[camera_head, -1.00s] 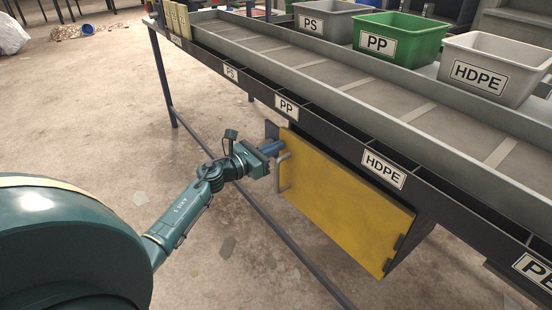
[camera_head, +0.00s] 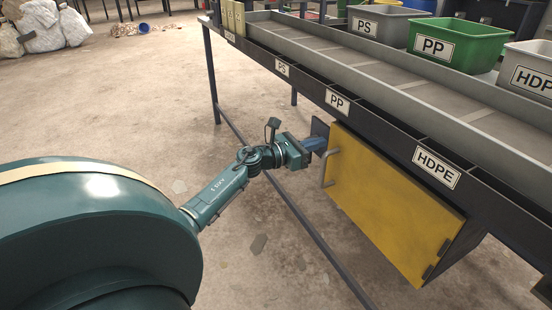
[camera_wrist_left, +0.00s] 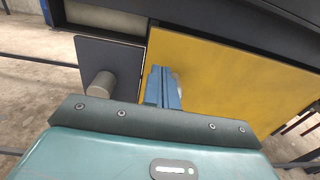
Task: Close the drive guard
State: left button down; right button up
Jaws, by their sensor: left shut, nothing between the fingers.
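The drive guard (camera_head: 390,205) is a yellow panel on a dark box under the sorting table, with a grey bar handle (camera_head: 329,168) near its left edge. It looks flat against the box or nearly so; I cannot tell whether a gap remains. My left gripper (camera_head: 317,143) is at the guard's upper left, by the handle. Its blue fingers are shut and empty. In the left wrist view the fingers (camera_wrist_left: 161,86) stand in front of the left edge of the yellow guard (camera_wrist_left: 225,85) and partly hide the handle. Contact is unclear. My right gripper is not in view.
A dark grey plate (camera_wrist_left: 110,58) with a round grey peg (camera_wrist_left: 101,85) sits just left of the guard. The table's labelled front rail (camera_head: 375,121) runs above. A table leg (camera_head: 211,75) and a low bar (camera_head: 290,201) stand near my arm. The floor at left is open.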

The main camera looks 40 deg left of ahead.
pick_arm(q)
jog(key=p+v, duration=0.1)
jog(key=v, duration=1)
jog(key=shift+s+f, duration=0.15)
jog(key=shift+s, duration=0.05)
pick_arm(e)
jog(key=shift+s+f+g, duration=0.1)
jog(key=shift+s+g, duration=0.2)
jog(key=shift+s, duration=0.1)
